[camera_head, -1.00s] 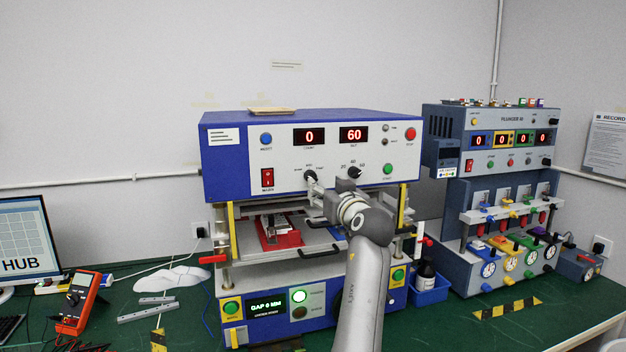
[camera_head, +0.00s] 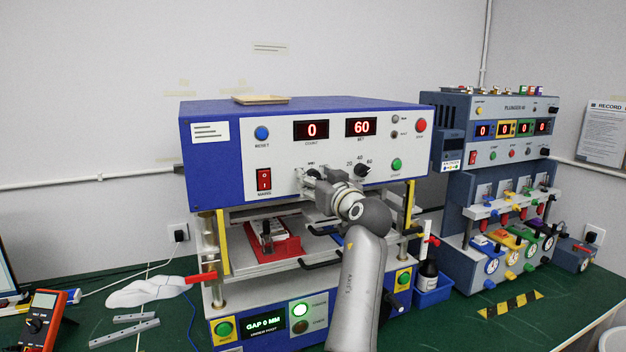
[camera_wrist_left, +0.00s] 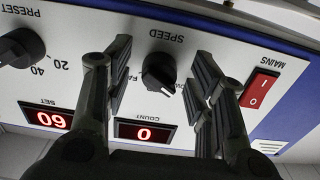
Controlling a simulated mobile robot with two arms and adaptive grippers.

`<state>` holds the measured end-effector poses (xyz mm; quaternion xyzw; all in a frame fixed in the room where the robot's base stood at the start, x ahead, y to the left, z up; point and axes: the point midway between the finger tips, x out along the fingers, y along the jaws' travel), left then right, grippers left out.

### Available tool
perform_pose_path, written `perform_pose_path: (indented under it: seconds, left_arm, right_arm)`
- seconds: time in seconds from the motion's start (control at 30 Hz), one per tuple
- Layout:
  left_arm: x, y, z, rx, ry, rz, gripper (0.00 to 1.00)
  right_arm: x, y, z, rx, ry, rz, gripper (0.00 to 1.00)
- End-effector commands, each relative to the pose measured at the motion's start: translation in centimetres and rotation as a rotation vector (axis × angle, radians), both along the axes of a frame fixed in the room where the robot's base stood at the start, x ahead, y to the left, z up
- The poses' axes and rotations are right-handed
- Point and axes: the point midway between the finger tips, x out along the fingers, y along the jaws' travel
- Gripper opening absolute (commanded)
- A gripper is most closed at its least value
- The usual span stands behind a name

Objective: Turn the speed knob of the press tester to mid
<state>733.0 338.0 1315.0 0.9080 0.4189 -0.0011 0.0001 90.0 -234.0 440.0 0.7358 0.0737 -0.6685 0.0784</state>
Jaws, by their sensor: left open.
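The press tester (camera_head: 290,155) is a blue and white machine with a front panel. In the left wrist view, upside down, its black speed knob (camera_wrist_left: 159,72) shows under the word SPEED. The knob's ridge seems tilted towards the slow side, though its mark is hard to read. My left gripper (camera_wrist_left: 160,70) is open, with one finger on each side of the knob; I cannot tell whether they touch it. In the head view my left gripper (camera_head: 308,182) is at the panel and largely hides the speed knob. My right gripper is not in view.
The black preset knob (camera_head: 361,171) is right of the speed knob. The red mains switch (camera_head: 264,179) is to its left. A red fixture (camera_head: 272,240) sits on the press bed below. A plunger tester (camera_head: 500,130) stands at right.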

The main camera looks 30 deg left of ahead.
Motion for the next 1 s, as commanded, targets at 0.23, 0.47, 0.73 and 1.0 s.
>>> perform_pose_path:
  seconds: [0.23,0.47,0.73,1.0]
  left_arm:
    - [0.00,-0.01,0.02,0.000,0.000,0.000,0.39]
    - [0.01,0.01,0.01,-0.001,-0.001,-0.001,0.09]
    - [0.01,0.02,0.04,0.012,0.014,0.000,0.04]
    - [-0.01,0.09,0.15,0.097,0.111,0.000,0.04]
  right_arm:
    - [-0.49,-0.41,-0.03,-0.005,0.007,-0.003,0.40]
    - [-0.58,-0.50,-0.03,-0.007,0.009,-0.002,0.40]
    - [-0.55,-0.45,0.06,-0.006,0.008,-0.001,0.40]
    - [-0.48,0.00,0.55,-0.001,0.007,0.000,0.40]
